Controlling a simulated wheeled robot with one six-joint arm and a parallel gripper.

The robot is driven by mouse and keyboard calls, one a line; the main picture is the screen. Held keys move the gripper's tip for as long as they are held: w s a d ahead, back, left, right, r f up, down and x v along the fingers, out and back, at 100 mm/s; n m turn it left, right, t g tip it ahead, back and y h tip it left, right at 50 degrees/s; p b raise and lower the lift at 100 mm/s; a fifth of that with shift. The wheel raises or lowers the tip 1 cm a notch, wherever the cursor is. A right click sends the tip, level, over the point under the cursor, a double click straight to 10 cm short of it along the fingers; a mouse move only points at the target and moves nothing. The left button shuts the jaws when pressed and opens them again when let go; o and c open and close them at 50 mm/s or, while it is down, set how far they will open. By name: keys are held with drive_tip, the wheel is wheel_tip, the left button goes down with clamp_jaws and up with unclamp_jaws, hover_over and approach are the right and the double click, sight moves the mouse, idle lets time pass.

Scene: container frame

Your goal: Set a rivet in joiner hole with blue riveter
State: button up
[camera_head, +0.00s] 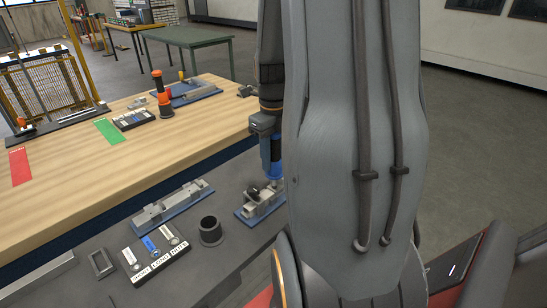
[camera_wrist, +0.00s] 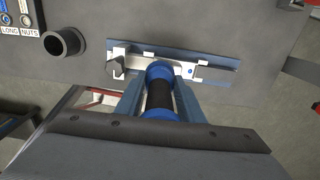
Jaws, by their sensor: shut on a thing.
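My gripper (camera_wrist: 160,103) is shut on the blue riveter (camera_wrist: 161,76), a blue tool with a black band, between its two fingers. In the head view the blue riveter (camera_head: 274,160) points down, its tip close over a small fixture on a blue base (camera_head: 246,212). That fixture also shows in the wrist view (camera_wrist: 232,75), with a pale metal joiner (camera_wrist: 135,57) and a dark clamp-like knob (camera_wrist: 117,66) at its left. The riveter covers part of the joiner, so the hole and any rivet are hidden. I cannot tell whether the tip touches.
A black cup-shaped holder (camera_head: 210,231) stands empty left of the fixture. A labelled parts tray (camera_head: 155,258) and a longer blue-based fixture (camera_head: 173,207) lie further left. An orange tool (camera_head: 162,95) stands on the wooden table (camera_head: 90,190). My arm blocks the head view's middle.

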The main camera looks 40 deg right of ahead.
sight(273, 136)
drive_tip(key=shift+r+p, duration=2.5)
drive_tip(key=shift+r, duration=0.85)
